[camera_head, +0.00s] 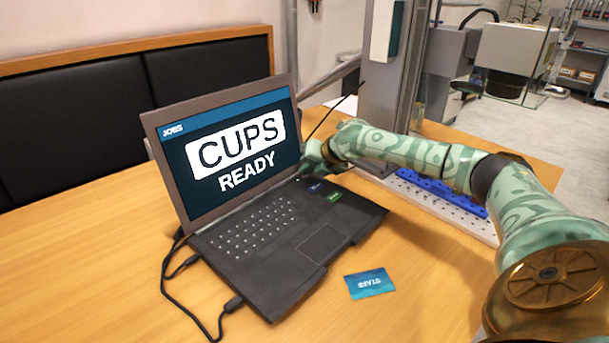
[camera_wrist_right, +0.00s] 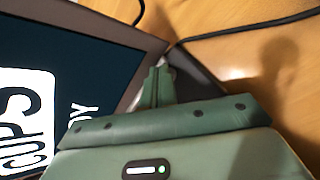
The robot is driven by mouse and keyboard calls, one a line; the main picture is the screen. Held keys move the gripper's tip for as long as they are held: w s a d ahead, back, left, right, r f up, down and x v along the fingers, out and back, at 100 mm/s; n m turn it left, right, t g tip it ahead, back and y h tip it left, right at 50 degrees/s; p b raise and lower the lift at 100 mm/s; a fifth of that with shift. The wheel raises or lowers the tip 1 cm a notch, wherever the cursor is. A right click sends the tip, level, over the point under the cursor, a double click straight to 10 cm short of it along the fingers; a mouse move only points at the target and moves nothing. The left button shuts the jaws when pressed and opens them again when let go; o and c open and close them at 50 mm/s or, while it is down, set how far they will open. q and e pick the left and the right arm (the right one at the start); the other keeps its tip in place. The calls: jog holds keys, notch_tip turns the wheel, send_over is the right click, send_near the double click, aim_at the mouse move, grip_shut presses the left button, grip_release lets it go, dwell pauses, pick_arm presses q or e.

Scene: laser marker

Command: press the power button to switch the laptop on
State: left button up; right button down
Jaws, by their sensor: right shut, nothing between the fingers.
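The open laptop (camera_head: 345,218) stands on the wooden table. Its screen (camera_head: 235,150) is lit and reads "CUPS READY" under a "JOBS" bar. My right gripper (camera_head: 304,168) is at the right end of the laptop's hinge, beside the screen's lower right corner. In the right wrist view my right gripper (camera_wrist_right: 158,75) is shut and empty, its fingertips close to the laptop's back corner. I cannot tell whether they touch it. The power button cannot be made out; the gripper covers part of that corner. My left gripper is not in view.
A blue "STAFF" card (camera_head: 369,284) lies in front of the laptop. Black cables (camera_head: 183,265) run along its left side. A perforated plate with blue parts (camera_head: 440,190) and a grey upright machine (camera_head: 384,70) stand behind my right arm.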

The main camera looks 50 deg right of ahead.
jog(key=shift+r+p, duration=0.45)
jog(key=shift+r, duration=0.15)
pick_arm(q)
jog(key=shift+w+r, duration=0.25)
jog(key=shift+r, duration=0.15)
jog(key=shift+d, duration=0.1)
